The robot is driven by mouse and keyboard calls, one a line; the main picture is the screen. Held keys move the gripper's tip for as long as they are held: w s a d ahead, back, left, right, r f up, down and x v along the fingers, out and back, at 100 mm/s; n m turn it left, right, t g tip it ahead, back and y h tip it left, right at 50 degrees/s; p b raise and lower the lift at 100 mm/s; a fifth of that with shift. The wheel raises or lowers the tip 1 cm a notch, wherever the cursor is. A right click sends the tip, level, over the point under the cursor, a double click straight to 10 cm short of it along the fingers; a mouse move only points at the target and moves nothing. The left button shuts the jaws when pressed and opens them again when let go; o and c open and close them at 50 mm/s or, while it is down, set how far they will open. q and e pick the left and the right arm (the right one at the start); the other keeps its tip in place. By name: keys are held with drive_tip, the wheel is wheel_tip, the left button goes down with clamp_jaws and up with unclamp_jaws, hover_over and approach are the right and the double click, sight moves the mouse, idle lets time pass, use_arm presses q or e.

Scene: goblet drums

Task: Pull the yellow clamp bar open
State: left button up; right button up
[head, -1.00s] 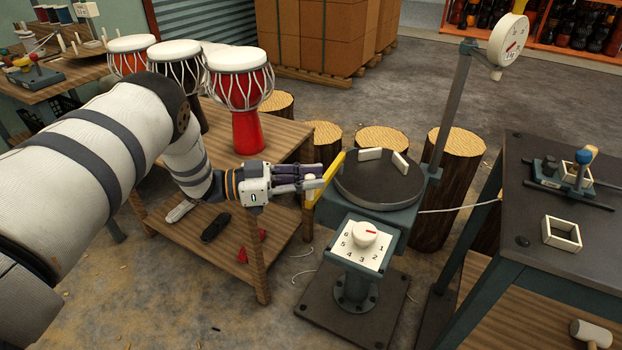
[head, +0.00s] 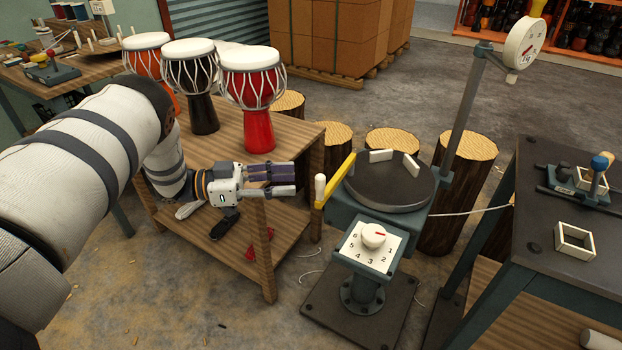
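The yellow clamp bar (head: 337,178) sits at the left edge of the round dark plate (head: 389,187) on the teal stand. It slants from the plate's back left toward the front left. A white upright knob (head: 320,187) stands at its near end. My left gripper (head: 294,183) is left of the knob, pointing at it, with a clear gap between. Its fingers are apart with nothing between them. Two white blocks (head: 381,156) stand on the plate's rim. My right gripper is out of view.
A numbered dial (head: 373,237) is on the stand's front. A wooden table (head: 228,150) with goblet drums (head: 257,95) is behind my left arm. A dark workbench (head: 545,225) stands right. A gauge (head: 525,43) on a post rises behind the plate. Log stumps (head: 391,142) stand behind.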

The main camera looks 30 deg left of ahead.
use_arm(q)
drive_tip(key=v, duration=0.4)
